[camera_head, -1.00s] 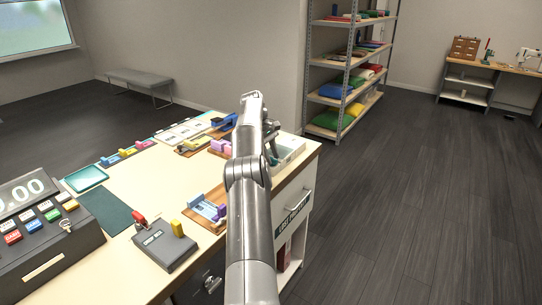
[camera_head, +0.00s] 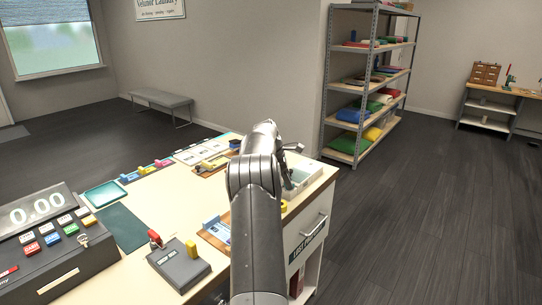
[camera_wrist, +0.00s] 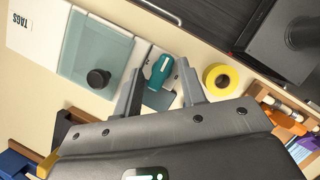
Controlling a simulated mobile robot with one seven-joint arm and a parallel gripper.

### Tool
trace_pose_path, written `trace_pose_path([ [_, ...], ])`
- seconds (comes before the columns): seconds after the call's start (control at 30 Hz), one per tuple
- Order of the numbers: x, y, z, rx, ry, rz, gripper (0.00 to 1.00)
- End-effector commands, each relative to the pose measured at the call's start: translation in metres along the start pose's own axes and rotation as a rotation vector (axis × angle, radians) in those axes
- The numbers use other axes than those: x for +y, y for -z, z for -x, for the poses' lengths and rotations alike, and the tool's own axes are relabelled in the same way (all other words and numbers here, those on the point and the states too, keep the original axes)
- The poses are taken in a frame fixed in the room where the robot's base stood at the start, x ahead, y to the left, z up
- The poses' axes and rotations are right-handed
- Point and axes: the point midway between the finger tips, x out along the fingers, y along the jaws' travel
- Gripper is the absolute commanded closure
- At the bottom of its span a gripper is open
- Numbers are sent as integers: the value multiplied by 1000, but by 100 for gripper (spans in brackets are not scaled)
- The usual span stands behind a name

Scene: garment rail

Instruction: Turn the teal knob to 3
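A teal piece (camera_wrist: 160,69) lies in the white tray in the wrist view, beside a dark plate. I cannot tell whether it is the teal knob of the task, and no dial or numbers show on it. My gripper (camera_wrist: 158,82) is open and empty, its two grey fingers apart, with the teal piece between their tips in the picture. I cannot tell how high the fingers are above it. In the head view my arm hides much of the gripper, near the white tray (camera_head: 304,176) at the counter's right end.
The counter (camera_head: 178,215) also bears a cash register (camera_head: 45,240), a teal dish (camera_head: 104,194) and a grey box with red and yellow levers (camera_head: 180,266).

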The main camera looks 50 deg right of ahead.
Motion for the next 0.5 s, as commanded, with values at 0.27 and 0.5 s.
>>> trace_pose_path([
  [0.27,-3,-1,0,1,-125,297,63],
  [0.5,-7,-1,52,-1,-123,287,63],
])
